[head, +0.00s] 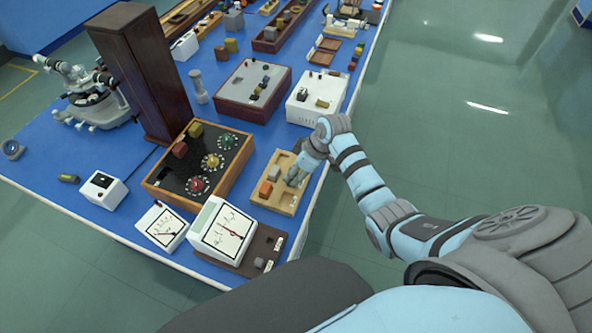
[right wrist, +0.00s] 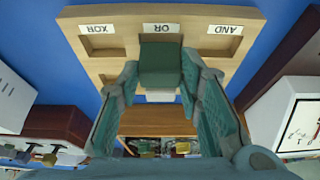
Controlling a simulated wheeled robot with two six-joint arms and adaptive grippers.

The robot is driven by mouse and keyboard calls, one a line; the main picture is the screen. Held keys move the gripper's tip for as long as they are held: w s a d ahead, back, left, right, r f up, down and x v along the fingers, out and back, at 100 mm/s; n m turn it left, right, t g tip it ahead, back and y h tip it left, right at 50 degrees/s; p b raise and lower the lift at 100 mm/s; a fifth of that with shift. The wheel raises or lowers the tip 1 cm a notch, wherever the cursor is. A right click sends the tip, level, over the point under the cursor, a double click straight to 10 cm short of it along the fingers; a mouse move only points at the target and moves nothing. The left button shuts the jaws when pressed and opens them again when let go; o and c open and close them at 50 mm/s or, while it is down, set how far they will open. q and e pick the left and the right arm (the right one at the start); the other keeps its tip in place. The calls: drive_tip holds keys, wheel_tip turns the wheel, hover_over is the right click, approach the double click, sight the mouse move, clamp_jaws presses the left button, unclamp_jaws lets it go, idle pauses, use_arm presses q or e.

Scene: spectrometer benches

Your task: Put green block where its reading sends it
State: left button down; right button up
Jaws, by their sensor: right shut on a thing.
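The dark green block (right wrist: 162,62) is between the fingertips of my right gripper (right wrist: 160,78), which is shut on it. In the right wrist view the block overlaps the middle of a wooden tray (right wrist: 245,22), at the OR label (right wrist: 162,28). The XOR label (right wrist: 103,29) and AND label (right wrist: 222,29) stand to either side, each by an empty-looking recess. I cannot tell whether the block touches the tray. In the head view my right gripper (head: 296,178) is at the right part of this tray (head: 284,206); the block is hidden there. My left gripper is not in view.
An orange block (head: 265,189) and a grey block (head: 273,173) sit on the tray's left side in the head view. A dark panel with dials (head: 199,162) and a white meter (head: 222,231) stand close by. Open floor lies right of the bench.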

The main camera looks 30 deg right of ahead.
drive_tip(key=shift+s+f, duration=0.45)
drive_tip(key=shift+f, duration=0.25)
clamp_jaws()
drive_tip(key=o, duration=0.9)
unclamp_jaws()
drive_tip(key=shift+c, duration=0.2)
drive_tip(key=o, duration=0.4)
drive_tip(key=shift+w+f, duration=0.1)
drive_tip(key=shift+w, duration=0.2)
drive_tip(key=v, duration=1.2)
drive_tip(key=shift+w, duration=0.15)
